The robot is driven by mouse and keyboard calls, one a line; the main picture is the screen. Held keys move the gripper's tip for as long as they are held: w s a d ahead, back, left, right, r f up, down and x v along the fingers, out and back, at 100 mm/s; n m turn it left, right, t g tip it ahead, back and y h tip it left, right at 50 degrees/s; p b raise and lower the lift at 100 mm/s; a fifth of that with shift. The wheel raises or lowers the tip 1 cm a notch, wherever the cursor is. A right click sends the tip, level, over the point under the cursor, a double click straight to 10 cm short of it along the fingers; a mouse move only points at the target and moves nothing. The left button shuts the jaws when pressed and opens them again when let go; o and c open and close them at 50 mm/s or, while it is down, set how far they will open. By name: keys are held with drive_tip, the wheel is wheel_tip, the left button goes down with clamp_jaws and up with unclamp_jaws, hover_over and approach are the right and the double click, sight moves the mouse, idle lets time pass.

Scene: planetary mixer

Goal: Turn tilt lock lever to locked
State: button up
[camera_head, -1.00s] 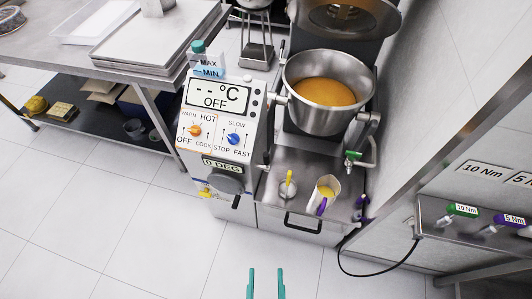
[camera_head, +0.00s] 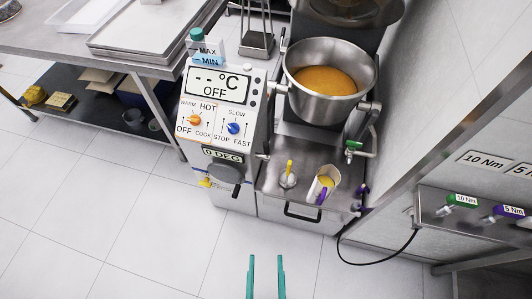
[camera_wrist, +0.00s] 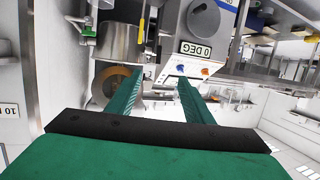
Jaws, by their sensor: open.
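The mixer's control panel (camera_head: 215,105) shows an OFF screen, an orange heat knob (camera_head: 195,120) and a blue speed knob (camera_head: 233,129). Below them a display (camera_head: 222,155) reads 0 DEG, with a round grey handwheel (camera_head: 226,172) under it. A small yellow lever-like part (camera_head: 206,182) sits left of the wheel; I cannot tell for certain that it is the tilt lock lever, or its setting.
A steel bowl (camera_head: 305,102) of orange content is on the mixer. A steel table (camera_head: 60,38) is at left, a torque-tool shelf (camera_head: 480,215) at right. The floor in front is clear.

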drive_tip(key=shift+f, duration=0.1)
drive_tip(key=shift+c, duration=1.4)
drive_tip(key=m+h, duration=0.5)
drive_tip(key=h, duration=0.3)
approach(265, 148)
drive_tip(key=w+d+f, duration=0.2)
drive_tip(key=w, duration=0.2)
drive_tip(key=shift+w+r+m+t, duration=0.15)
drive_tip(key=shift+r+m+t, duration=0.2)
drive_tip(key=shift+r, duration=0.2)
drive_tip(key=x, duration=1)
drive_tip(key=shift+w, duration=0.15)
